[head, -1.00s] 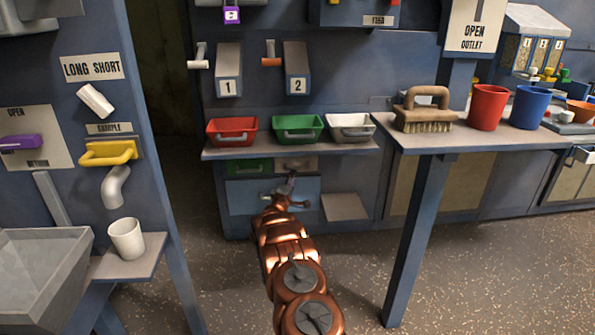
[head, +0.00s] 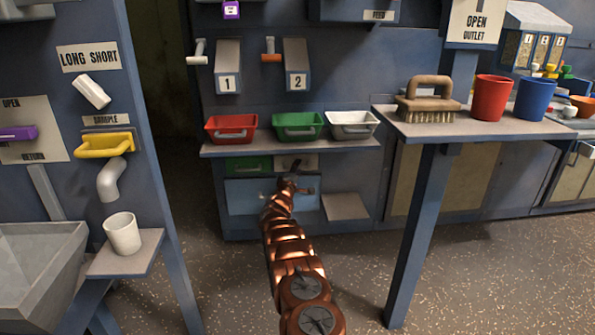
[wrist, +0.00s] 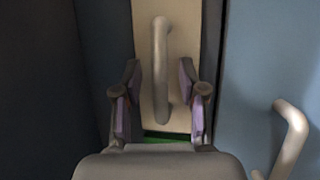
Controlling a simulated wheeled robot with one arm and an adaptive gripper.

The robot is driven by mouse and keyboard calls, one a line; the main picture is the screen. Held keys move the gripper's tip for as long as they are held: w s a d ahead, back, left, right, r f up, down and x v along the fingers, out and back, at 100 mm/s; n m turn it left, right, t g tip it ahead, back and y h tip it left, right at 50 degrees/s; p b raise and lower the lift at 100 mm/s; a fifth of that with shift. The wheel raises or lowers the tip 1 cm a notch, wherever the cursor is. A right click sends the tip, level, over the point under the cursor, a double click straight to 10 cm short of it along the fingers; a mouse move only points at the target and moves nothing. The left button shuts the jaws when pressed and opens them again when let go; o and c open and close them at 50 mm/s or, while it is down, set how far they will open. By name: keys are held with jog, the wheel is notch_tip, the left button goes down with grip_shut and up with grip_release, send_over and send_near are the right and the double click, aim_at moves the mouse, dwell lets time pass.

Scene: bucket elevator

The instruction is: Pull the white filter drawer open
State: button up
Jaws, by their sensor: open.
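The white filter drawer has a pale cream front (head: 309,162) below the shelf, right of a green drawer (head: 246,164). In the wrist view its front (wrist: 181,60) fills the upper middle, with a grey bar handle (wrist: 161,65) running lengthwise. My gripper (head: 291,182) is in front of the drawer, partly covering it in the head view. In the wrist view my gripper (wrist: 161,92) is open, its purple-padded fingers on either side of the handle's line with gaps to it. I cannot tell how far the fingertips are from the front. The drawer looks shut.
A larger blue panel (head: 243,195) with a handle (wrist: 291,135) lies just below the drawer. Red, green and white bins (head: 352,124) sit on the shelf (head: 290,146) above. A grey plate (head: 345,206) sticks out lower right. A table leg (head: 418,235) stands right of my arm.

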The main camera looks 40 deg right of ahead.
jog(key=shift+w+d, duration=0.15)
jog(key=shift+d, duration=0.05)
dwell(0.3)
grip_shut()
jog(key=shift+d+r, duration=0.1)
dwell(0.5)
